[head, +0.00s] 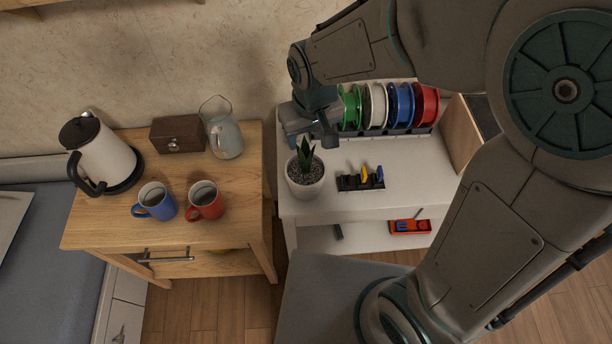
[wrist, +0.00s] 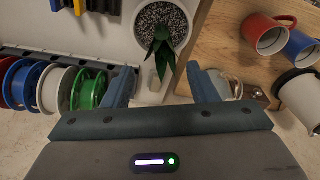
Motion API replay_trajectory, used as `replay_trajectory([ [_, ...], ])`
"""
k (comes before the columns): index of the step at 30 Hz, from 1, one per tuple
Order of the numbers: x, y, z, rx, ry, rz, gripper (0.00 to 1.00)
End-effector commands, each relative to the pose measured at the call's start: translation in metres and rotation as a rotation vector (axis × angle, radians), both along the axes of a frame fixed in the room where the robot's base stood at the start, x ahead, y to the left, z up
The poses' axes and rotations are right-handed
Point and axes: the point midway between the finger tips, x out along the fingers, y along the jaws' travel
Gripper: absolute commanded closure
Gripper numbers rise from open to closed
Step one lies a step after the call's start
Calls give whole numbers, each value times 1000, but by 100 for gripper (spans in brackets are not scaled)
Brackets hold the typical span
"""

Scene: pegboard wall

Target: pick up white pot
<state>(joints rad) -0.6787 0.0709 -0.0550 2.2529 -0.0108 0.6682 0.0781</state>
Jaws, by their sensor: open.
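The white pot (head: 305,187) holds gravel and a small green plant (head: 305,158). It stands upright at the left edge of the white table, next to the wooden cabinet. My gripper (head: 312,137) is just behind and above the pot in the head view. In the wrist view the pot (wrist: 185,14) is at the top, cut by the frame edge, and the plant (wrist: 161,50) leans into the space ahead of my fingers. My gripper (wrist: 162,88) is open, with its fingers apart and nothing between them. The pot is beyond the fingertips.
Several coloured spools (head: 376,107) stand in a rack behind the pot. A black holder (head: 360,183) with small tools is to its right. On the wooden cabinet (head: 225,235) are a red mug (head: 205,203), a blue mug (head: 155,202), a glass pitcher (head: 226,139), a box (head: 178,135) and a kettle (head: 103,158).

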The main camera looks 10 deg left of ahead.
Motion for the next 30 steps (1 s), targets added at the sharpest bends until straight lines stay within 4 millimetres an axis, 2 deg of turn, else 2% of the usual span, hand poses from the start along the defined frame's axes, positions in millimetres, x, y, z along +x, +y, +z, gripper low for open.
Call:
replay_trajectory([
  [9,3,6,-38,-2,3,0,47],
  [18,4,6,-42,0,0,-1,47],
  [19,4,6,-42,0,0,-1,50],
  [24,4,6,-42,0,0,-1,97],
  [25,4,6,-42,0,0,-1,100],
  [30,4,6,-42,0,0,-1,100],
])
